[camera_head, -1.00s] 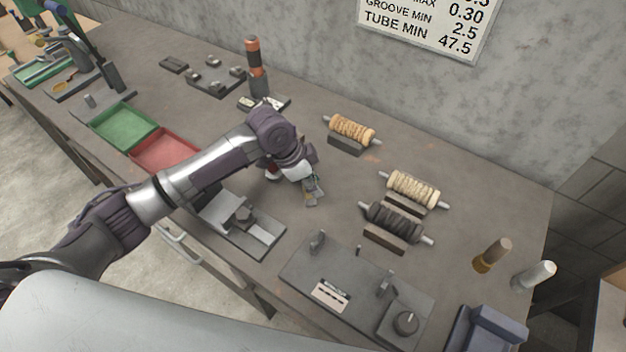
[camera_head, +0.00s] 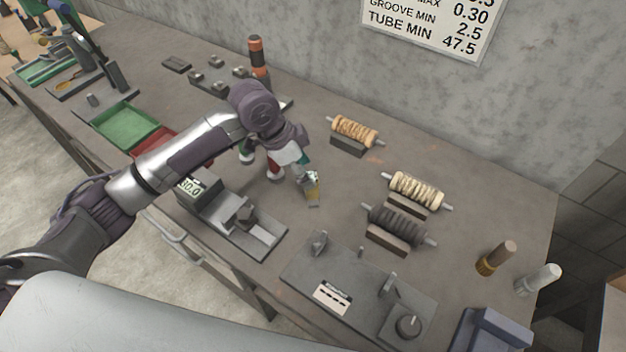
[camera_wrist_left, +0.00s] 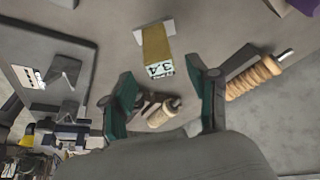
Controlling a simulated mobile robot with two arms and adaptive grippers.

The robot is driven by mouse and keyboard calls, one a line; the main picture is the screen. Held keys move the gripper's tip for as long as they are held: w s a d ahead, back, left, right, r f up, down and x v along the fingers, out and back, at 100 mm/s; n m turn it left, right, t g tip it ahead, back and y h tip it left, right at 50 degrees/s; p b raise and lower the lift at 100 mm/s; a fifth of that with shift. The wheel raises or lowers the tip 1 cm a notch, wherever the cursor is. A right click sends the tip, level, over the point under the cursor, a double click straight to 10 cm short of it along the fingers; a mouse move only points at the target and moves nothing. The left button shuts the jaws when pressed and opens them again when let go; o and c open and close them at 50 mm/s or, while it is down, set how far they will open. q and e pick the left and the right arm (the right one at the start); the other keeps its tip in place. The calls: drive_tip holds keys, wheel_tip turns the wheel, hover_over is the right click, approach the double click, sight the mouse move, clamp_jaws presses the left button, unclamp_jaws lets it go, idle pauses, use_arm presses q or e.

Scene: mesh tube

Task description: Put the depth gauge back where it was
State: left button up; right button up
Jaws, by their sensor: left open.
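The depth gauge appears to be the small brass-yellow block with a pale crosspiece and a "3.4" readout (camera_wrist_left: 156,47) in the left wrist view. My right gripper is not in view.
Tan (camera_head: 354,131), cream (camera_head: 417,189) and dark (camera_head: 397,224) rollers lie to the right on rests. A slide fixture (camera_head: 262,236) with a "30.0" display stands front left, a knob plate (camera_head: 345,272) in front. Green (camera_head: 124,127) and red trays are left. Bench around the gauge is clear.

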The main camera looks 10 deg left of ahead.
use_arm(q)
drive_tip(key=v, duration=0.6)
drive_tip(key=shift+b, duration=0.3)
drive_tip(key=shift+f, duration=0.1)
